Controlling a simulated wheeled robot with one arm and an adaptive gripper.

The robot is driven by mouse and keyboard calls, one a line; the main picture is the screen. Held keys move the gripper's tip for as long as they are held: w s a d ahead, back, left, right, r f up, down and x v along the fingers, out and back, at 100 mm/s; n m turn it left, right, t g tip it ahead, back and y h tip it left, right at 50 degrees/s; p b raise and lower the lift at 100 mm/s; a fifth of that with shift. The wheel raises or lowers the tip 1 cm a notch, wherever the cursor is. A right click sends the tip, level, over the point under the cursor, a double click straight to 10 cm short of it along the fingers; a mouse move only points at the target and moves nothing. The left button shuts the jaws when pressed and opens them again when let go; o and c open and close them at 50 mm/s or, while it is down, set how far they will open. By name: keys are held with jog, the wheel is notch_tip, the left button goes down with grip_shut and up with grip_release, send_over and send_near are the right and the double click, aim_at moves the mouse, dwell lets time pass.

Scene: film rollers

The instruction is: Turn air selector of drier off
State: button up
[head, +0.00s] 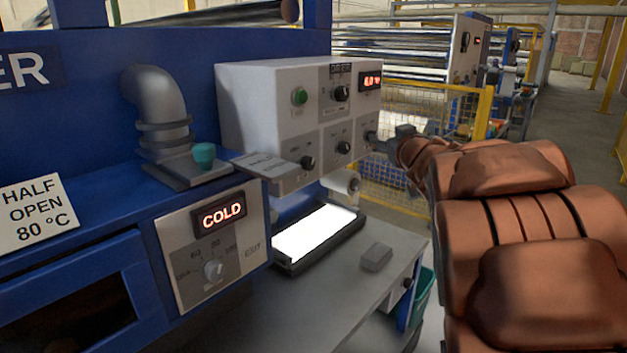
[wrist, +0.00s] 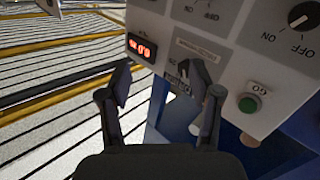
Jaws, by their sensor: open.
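A light grey control box (head: 270,95) in the head view carries a green button, a red-lit display and several dark knobs. A plate at its top reads DRIER. My gripper (head: 388,142) is at the box's right end, close to the lower right knob (head: 371,137). In the wrist view my gripper (wrist: 162,88) is open, with a dark knob (wrist: 183,72) showing beside the right finger. I cannot tell whether they touch. Another knob (wrist: 302,15) has ON and OFF marks. The small labels are too blurred to tell which knob is the air selector.
A blue machine (head: 75,110) at left has a COLD display (head: 223,215) above a pale dial (head: 213,270). A grey block (head: 376,257) lies on the grey bench (head: 340,290) below my arm. A yellow-framed mesh fence (head: 450,115) stands behind.

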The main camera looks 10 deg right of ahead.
jog(key=w+a+f+n+y+b, duration=0.3)
jog(key=a+f+n+y, duration=0.15)
jog(key=a+y, duration=0.2)
jog(key=n+g+y+b, duration=0.3)
jog(key=y, duration=0.3)
send_near(312, 163)
jog(key=x, duration=0.2)
jog(key=shift+p+x, duration=0.45)
jog(key=shift+x, duration=3.3)
jog(key=shift+s, duration=0.1)
jog(key=c, duration=1.1)
jog(key=shift+c, duration=0.2)
